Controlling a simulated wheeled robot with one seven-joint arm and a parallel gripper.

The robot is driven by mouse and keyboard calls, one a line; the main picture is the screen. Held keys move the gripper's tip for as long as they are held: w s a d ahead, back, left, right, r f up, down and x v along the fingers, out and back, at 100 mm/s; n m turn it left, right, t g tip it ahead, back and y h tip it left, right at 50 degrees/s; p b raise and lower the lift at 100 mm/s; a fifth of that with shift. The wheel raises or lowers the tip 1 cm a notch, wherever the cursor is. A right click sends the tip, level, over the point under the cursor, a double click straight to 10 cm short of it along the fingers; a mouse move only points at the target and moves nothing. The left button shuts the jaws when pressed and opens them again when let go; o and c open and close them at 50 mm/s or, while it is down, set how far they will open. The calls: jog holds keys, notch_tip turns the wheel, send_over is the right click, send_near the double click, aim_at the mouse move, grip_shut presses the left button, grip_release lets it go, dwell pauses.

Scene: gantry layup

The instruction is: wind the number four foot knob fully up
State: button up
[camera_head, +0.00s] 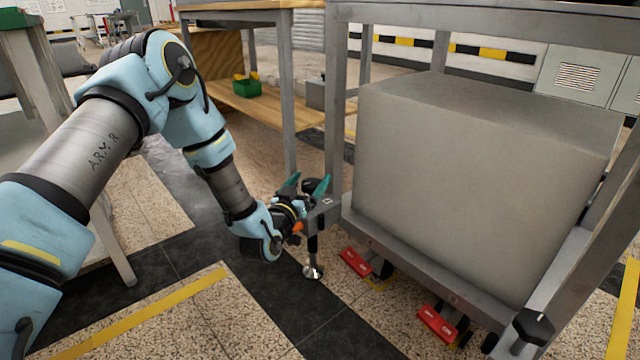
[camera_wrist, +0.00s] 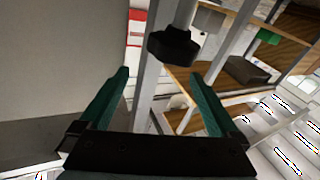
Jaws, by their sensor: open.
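My gripper (camera_head: 306,184) is open, its two teal fingers pointing up beside the near left post of the grey cart frame. A black foot knob (camera_head: 312,184) shows between or just behind the fingertips; I cannot tell whether they touch it. Below it a dark spindle runs to a shiny round foot pad (camera_head: 313,271) at the floor. No number four is legible.
A large grey block (camera_head: 470,180) fills the cart right of my gripper. Another black knob (camera_head: 533,326) sits at the cart's near right corner. Red caster pedals (camera_head: 355,262) stick out below the frame. A wooden workbench (camera_head: 265,108) stands behind; the floor left of the foot is clear.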

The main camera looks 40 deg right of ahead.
aim_at(318, 183)
jog(key=shift+w+r+m+g+h, duration=0.1)
jog(key=shift+w+m+g+h, duration=0.3)
jog(key=shift+w+m+g, duration=0.4)
jog(key=w+a+f+m+g+y, duration=0.1)
jog(key=w+a+f+m+g, duration=0.15)
jog(key=a+m+g, duration=0.55)
jog(key=shift+n+g, duration=0.4)
jog(key=shift+g, duration=0.4)
jog(key=b+x, duration=0.1)
jog(key=x, duration=0.3)
jog(key=b+x, duration=0.1)
jog(key=x, duration=0.3)
jog(key=f+b+x, duration=0.1)
jog(key=b+x, duration=0.1)
jog(key=x, duration=0.3)
jog(key=shift+w+f, duration=0.1)
jog(key=shift+d, duration=0.45)
jog(key=c, duration=1.4)
jog(key=shift+o, duration=0.2)
jog(key=shift+r+n+t+p, duration=0.2)
jog(key=shift+n+t+p, duration=0.2)
jog(key=shift+t, duration=0.2)
